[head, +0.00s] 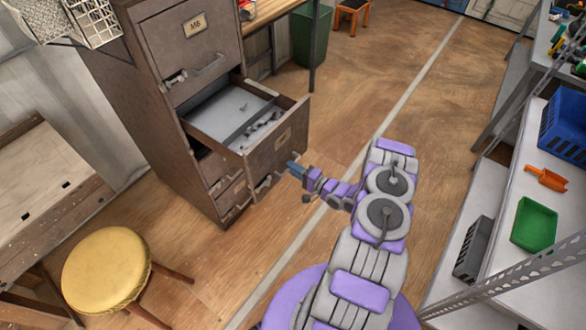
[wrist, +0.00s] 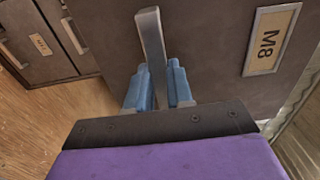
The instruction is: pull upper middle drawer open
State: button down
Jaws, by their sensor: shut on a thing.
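A brown metal filing cabinet (head: 120,90) stands at the left of the head view. Its second drawer from the top (head: 270,150) stands well out, with grey inner walls and some small items inside. In the wrist view the drawer front (wrist: 215,40) bears an M8 label. The part of the handle between the fingers is partly hidden.
The top drawer (head: 190,45) is shut above, and lower drawers (head: 230,190) are below. A yellow stool (head: 105,270) stands front left. A shelf (head: 505,215) with a green tray (head: 534,224) and blue bin (head: 566,125) is on the right. The wooden floor between is clear.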

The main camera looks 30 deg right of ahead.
jog(key=shift+f, duration=0.15)
jog(key=c, duration=1)
grip_release()
jog(key=shift+w+d, duration=0.1)
jog(key=p+v, duration=0.2)
jog(key=v, duration=1.5)
jog(key=shift+s+p, duration=0.2)
jog(key=shift+p, duration=0.2)
jog(key=shift+d, duration=0.1)
